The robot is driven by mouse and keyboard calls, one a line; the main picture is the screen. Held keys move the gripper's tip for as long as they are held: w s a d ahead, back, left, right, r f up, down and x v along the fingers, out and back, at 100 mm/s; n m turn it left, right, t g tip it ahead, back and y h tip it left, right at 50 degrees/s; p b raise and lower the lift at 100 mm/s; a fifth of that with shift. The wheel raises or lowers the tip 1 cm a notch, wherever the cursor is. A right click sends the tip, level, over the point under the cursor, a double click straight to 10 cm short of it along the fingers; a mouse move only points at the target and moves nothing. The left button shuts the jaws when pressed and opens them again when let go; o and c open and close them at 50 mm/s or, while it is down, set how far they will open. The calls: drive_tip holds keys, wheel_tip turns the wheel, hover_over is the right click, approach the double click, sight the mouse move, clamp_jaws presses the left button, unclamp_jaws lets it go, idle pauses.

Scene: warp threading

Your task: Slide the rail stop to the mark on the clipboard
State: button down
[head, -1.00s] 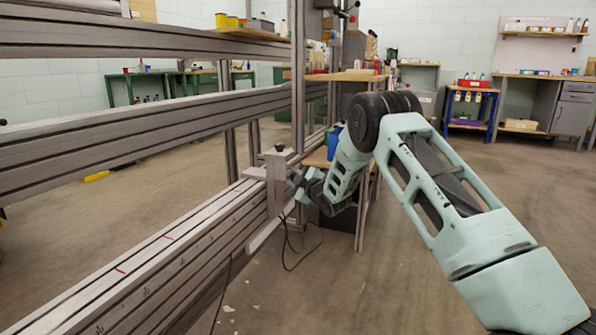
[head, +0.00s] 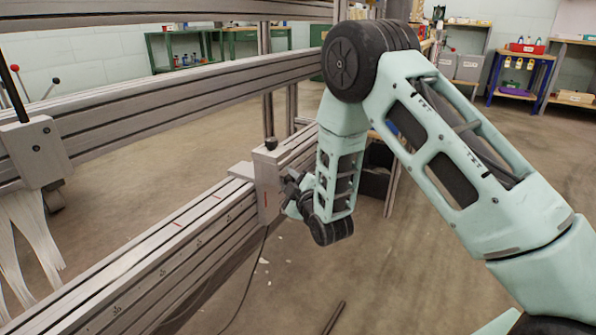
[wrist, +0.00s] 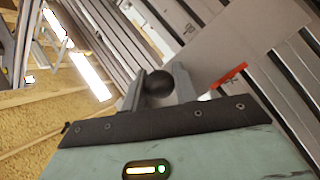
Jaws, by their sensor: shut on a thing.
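The rail stop (head: 267,187) is a grey block with a black knob on top, seated on the lower slotted metal rail (head: 150,250). Two red marks, a nearer one (head: 178,222) and a farther one (head: 216,195), lie on the rail top, left of the stop. A short red line shows on the stop's face. My gripper (wrist: 159,88) is shut on a dark round knob at the stop's side. In the wrist view the stop's grey plate (wrist: 225,45) stands behind the fingers, with a red stripe at its edge. No clipboard is visible.
Small engraved figures run along the rail's front. An upper rail (head: 180,100) runs behind. A grey carriage (head: 35,150) with pale strips hangs at the left. A dark cable hangs below the rail. Open floor (head: 400,280) lies to the right.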

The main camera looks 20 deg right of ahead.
drive_tip(key=shift+s+a, duration=0.3)
drive_tip(key=c, duration=1.1)
unclamp_jaws()
